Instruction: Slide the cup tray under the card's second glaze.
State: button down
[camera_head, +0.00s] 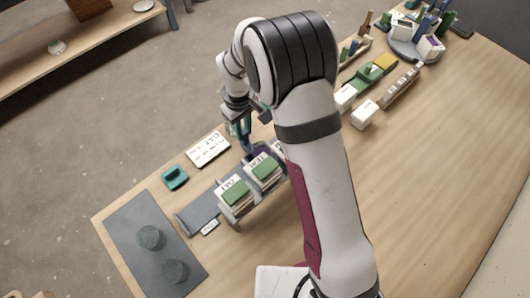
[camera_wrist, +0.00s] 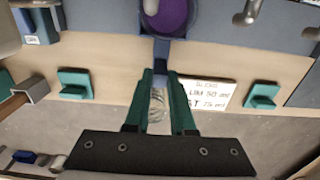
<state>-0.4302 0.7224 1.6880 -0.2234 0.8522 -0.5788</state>
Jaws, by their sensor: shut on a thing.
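In the wrist view my gripper (camera_wrist: 160,76) is shut on the blue tab (camera_wrist: 160,57) of the cup tray. A cup with purple inside (camera_wrist: 172,14) stands beyond the tab, cut by the frame's top edge. In the head view my gripper (camera_head: 243,138) is low at the table's far edge, beside the bucket row, and the tray is mostly hidden. The card (camera_wrist: 208,93) shows what reads as plum 50 ml, then oat 75 ml; my finger covers its left side. Green-topped buckets stand in a row: the nearer (camera_head: 235,191) reads OAT, another (camera_head: 264,168) perhaps TEAL.
A grey mat with two dark round pieces (camera_head: 150,238) lies at the table's near left. A teal block (camera_head: 174,177) stands beside the card. White boxes (camera_head: 364,114) and racks occupy the far side. The table's right part is clear.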

jog(key=shift+s+a, duration=3.45)
jog(key=shift+s+a, duration=1.4)
jog(key=c, duration=0.8)
grip_release()
jog(key=shift+c, duration=0.2)
notch_tip(320, 180, up, 7)
